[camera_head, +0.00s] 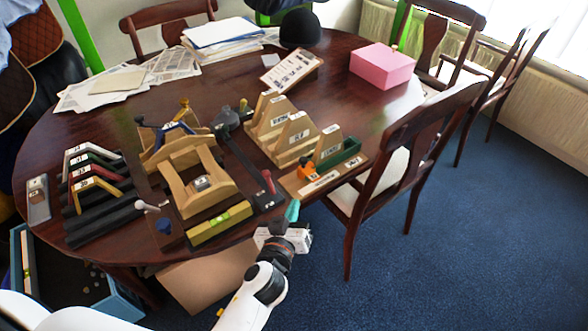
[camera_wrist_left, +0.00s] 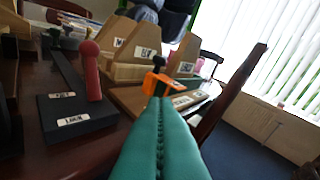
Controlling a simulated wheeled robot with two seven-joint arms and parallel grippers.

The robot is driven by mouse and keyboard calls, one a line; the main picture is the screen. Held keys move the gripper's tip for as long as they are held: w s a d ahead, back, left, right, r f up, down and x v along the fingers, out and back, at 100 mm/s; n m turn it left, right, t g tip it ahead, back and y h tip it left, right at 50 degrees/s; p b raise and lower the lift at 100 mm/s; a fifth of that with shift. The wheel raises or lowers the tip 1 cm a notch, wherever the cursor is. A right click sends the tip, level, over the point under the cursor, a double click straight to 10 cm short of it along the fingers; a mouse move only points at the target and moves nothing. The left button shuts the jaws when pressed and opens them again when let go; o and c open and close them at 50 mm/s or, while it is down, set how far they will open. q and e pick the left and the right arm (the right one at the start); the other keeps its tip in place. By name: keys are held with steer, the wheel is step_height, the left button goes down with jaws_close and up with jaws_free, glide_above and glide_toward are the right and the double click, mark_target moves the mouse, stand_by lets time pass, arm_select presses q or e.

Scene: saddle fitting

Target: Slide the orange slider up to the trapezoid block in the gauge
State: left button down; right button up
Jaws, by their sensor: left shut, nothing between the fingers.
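The orange slider (camera_head: 306,171) sits at the left end of the gauge, a wooden base (camera_head: 319,184) with a green rail (camera_head: 340,157) at the right edge of the table. My left gripper (camera_head: 293,207) has teal fingers pressed together and empty, just off the table's front edge, short of the slider. In the left wrist view, the fingertips (camera_wrist_left: 160,104) point at the orange slider (camera_wrist_left: 155,84), which has a dark knob on top; I cannot tell whether they touch. My right gripper is not in view.
A dark lever fixture with a red handle (camera_head: 268,182) stands left of the gauge. Wooden saddle stands (camera_head: 285,130) stand behind it. A level with a yellow-green vial (camera_head: 220,222) lies at the front. A chair (camera_head: 400,150) is close on the right.

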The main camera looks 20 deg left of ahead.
mark_target(311, 171)
arm_select(q)
steer(key=a+r+n+p, duration=0.1)
steer(key=a+n+p, duration=0.1)
steer(key=n, duration=0.2)
steer(key=s+a+r+n+p, duration=0.1)
steer(key=a+r+n+p, duration=0.1)
steer(key=n+p, duration=0.1)
steer(key=s+a+r+n+p, duration=0.1)
steer(key=a+n+p, duration=0.1)
steer(key=n, duration=0.3)
steer(key=shift+s+a+r+h+p, duration=0.1)
steer(key=shift+a+r+h+p, duration=0.1)
steer(key=shift+h+p, duration=0.25)
steer(key=shift+n+y, duration=0.25)
steer(key=shift+n, duration=0.05)
steer(key=w, duration=0.3)
steer(key=w+f, duration=0.1)
steer(key=w, duration=0.2)
steer(key=w+p, duration=0.1)
steer(key=w, duration=0.3)
steer(key=shift+d+f, duration=0.15)
steer(key=shift+w+d+f, duration=0.25)
steer(key=shift+w+d, duration=0.6)
steer(key=shift+d, duration=0.05)
steer(key=shift+w+d+f, duration=0.15)
steer(key=shift+w+d, duration=0.25)
steer(key=shift+d, duration=0.15)
